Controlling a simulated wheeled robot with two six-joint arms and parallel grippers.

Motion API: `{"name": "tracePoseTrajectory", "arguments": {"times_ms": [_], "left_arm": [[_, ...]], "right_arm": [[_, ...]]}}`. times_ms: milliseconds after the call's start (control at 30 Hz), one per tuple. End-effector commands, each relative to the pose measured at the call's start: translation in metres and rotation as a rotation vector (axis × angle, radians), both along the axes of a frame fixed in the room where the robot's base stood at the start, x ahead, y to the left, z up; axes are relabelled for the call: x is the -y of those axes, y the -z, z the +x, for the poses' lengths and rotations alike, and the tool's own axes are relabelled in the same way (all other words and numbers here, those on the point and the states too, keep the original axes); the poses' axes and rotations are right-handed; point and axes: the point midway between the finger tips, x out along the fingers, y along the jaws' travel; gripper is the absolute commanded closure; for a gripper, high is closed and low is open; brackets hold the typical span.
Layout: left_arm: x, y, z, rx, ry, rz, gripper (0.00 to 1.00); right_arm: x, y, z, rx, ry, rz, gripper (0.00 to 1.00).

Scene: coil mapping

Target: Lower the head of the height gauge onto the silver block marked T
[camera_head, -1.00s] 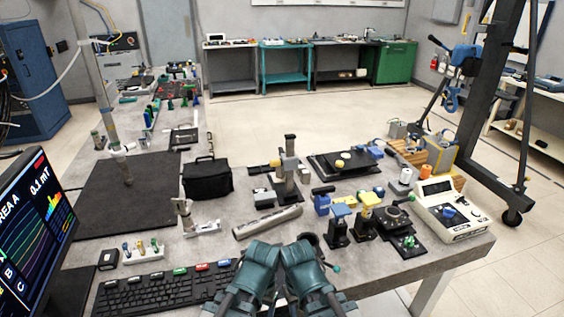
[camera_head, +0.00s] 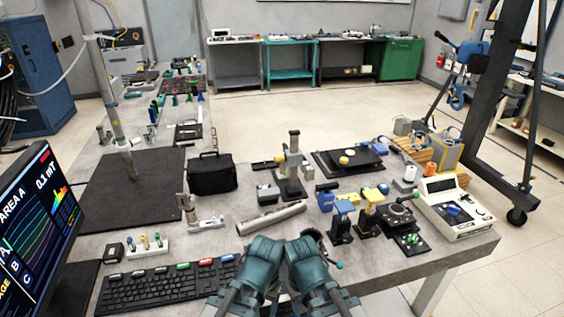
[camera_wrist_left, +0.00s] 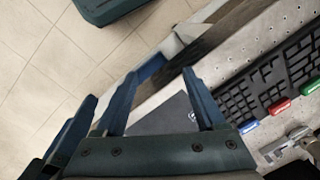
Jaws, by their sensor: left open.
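What looks like the height gauge (camera_head: 292,168), an upright silver column with a tan head part way up, stands on a dark base at mid-table. A small grey-silver block (camera_head: 268,194) sits just left of its base; no T is legible on it. The head appears raised above the base, to the right of this block. In the left wrist view, my left gripper (camera_wrist_left: 158,85) is open and empty near the table's front edge, well away from the gauge. In the head view only teal arm links show at the bottom; my right gripper's jaws are hidden.
A silver bar (camera_head: 268,217) lies in front of the gauge. A black bag (camera_head: 211,174) stands to its left, blue and yellow fixtures (camera_head: 340,218) to its right. A keyboard (camera_head: 165,285) and monitor (camera_head: 35,235) occupy the near left. The dark mat (camera_head: 120,190) has free room.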

Motion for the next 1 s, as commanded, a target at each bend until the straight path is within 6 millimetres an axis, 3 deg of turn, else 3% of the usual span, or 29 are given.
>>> {"name": "tracePoseTrajectory", "arguments": {"times_ms": [100, 167, 267, 367, 467, 600, 700, 833, 1000], "left_arm": [[0.000, 0.000, 0.000, 0.000, 0.000, 0.000, 0.28], [0.000, 0.000, 0.001, 0.002, 0.002, -0.001, 0.36], [0.004, 0.001, 0.020, 0.040, 0.041, -0.013, 0.36], [0.013, 0.002, 0.071, 0.157, 0.162, -0.039, 0.36], [0.023, -0.005, 0.148, 0.345, 0.353, -0.044, 0.36], [0.032, -0.031, 0.250, 0.623, 0.625, 0.032, 0.36], [0.034, -0.060, 0.314, 0.811, 0.802, 0.141, 0.36], [0.033, -0.099, 0.376, 1.007, 0.982, 0.320, 0.36], [0.030, -0.135, 0.416, 1.150, 1.109, 0.508, 0.36]], "right_arm": [[0.000, 0.000, 0.000, 0.000, 0.000, 0.000, 0.50], [0.000, 0.000, 0.000, 0.000, 0.000, 0.000, 0.50], [0.000, 0.001, 0.000, 0.000, 0.000, 0.000, 0.50], [0.000, 0.004, 0.000, 0.000, 0.000, 0.000, 0.50], [0.000, 0.007, 0.000, 0.000, 0.000, 0.000, 0.50], [0.000, 0.011, 0.000, 0.000, 0.000, 0.000, 0.50], [0.000, 0.013, 0.000, 0.000, 0.000, 0.000, 0.50], [0.000, 0.016, 0.000, 0.000, 0.000, 0.000, 0.50], [0.000, 0.018, 0.000, 0.000, 0.000, 0.000, 0.50]]}}
